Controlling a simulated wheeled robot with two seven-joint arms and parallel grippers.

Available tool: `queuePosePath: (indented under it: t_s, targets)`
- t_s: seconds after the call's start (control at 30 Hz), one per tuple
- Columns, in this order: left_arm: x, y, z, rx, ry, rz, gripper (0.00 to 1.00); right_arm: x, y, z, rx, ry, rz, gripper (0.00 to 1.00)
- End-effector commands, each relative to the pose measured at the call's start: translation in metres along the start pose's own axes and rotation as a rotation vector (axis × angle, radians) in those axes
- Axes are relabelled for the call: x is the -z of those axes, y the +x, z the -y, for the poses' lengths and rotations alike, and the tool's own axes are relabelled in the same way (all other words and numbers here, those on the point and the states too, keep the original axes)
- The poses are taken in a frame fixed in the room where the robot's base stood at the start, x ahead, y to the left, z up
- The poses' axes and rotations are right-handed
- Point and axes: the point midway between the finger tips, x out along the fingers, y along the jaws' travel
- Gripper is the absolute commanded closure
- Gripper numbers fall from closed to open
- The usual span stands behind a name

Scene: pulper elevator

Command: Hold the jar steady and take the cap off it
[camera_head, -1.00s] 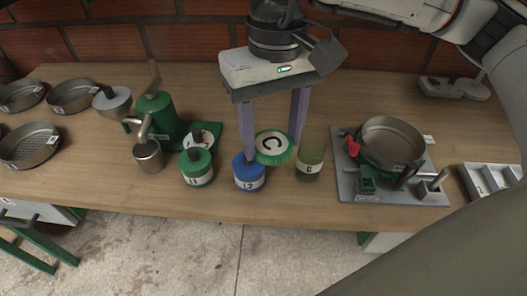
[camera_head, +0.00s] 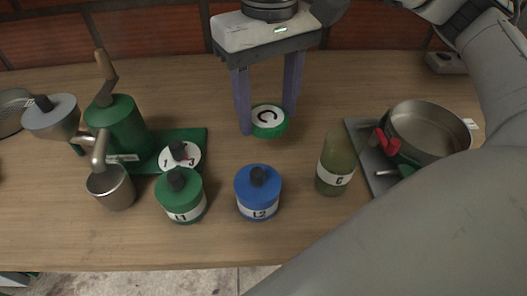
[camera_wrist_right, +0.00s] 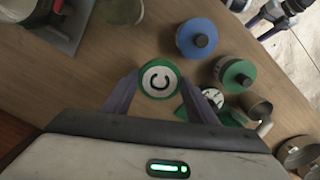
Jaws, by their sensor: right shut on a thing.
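The jar (camera_head: 336,166) is an olive-green cylinder with a white band marked C, upright on the bench in the head view. It stands apart from both fingers, and its top shows no green cap. The cap (camera_head: 268,120), a green disc with a white top marked C, is between the fingertips of my right gripper (camera_head: 267,122), which is shut on it, behind and left of the jar. The wrist view shows the cap (camera_wrist_right: 160,79) between the fingertips too. Its height over the bench is hard to tell.
Blue jar L2 (camera_head: 258,190) and green jar L1 (camera_head: 181,195) stand left of the jar. A green hand-cranked machine (camera_head: 118,125) and a metal cup (camera_head: 112,187) are farther left. A steel pan (camera_head: 428,130) on a grey board is at right. The bench behind the cap is clear.

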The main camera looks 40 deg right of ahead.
Motion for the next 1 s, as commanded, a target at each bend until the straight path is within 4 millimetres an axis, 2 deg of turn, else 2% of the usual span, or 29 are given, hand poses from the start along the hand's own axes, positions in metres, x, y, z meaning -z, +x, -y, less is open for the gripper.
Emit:
queuePosePath:
  t_s: [0.3,0.53,0.7,1.0]
  targets:
    - [-0.002,0.005,0.001,-0.003,0.003,-0.007,0.33,-0.001,0.055,-0.001,-0.001,0.002,0.002,0.75]
    - [-0.001,0.006,0.001,-0.003,0.005,-0.011,0.33,0.000,0.073,-0.001,-0.001,0.001,0.002,0.75]
    - [-0.002,0.008,0.002,-0.003,0.004,-0.016,0.33,-0.001,0.098,-0.001,-0.001,0.001,0.002,0.75]
    - [-0.001,0.008,0.002,-0.003,0.004,-0.018,0.33,0.000,0.102,0.000,0.000,0.002,0.000,0.75]
